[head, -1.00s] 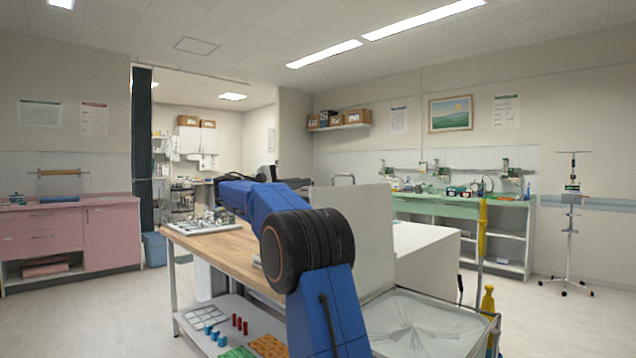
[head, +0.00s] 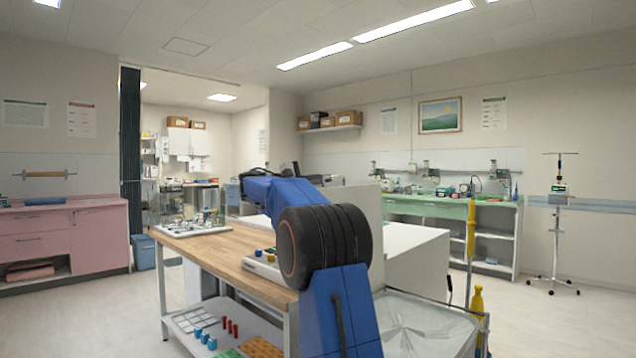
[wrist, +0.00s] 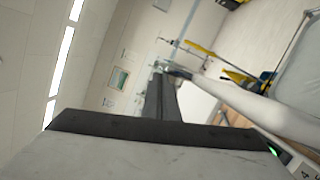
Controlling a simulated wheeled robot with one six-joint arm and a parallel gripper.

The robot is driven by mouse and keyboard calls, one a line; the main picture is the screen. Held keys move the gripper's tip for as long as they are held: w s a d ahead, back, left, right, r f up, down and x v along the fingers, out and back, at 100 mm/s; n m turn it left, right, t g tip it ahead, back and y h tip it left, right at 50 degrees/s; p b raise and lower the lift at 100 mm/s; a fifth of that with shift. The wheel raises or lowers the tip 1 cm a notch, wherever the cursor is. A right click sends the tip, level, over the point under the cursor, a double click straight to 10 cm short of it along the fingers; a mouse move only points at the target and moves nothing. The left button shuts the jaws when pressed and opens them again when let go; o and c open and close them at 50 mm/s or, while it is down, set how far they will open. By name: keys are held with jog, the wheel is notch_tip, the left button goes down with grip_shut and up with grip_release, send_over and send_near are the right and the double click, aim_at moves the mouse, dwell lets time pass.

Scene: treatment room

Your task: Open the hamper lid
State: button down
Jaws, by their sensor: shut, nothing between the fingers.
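The hamper (head: 425,325) stands at the lower right of the head view, a metal frame with a pale crumpled liner visible from above. A flat pale panel, which looks like its lid (head: 376,215), stands upright at its back edge, partly hidden by my arm. In the wrist view a pale bar, probably the lid's edge (wrist: 265,108), runs down to the right, with the liner (wrist: 305,85) beyond. My gripper (wrist: 160,72) is shut and empty, to the left of that bar; whether they touch I cannot tell. In the head view its fingers cannot be made out.
A wooden-topped table (head: 215,255) with trays stands left of the hamper, its lower shelf holding coloured items. A white cabinet (head: 425,262) stands behind the hamper. A yellow pole (head: 471,230) rises beside its right side. Open floor lies at right.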

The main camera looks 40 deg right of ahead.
dwell(0.3)
jog(key=s+m, duration=0.2)
jog(key=s, duration=0.7)
jog(key=shift+d+r+y, duration=0.15)
jog(key=shift+d+y, duration=0.15)
jog(key=shift+d, duration=0.05)
jog(key=shift+w, duration=0.1)
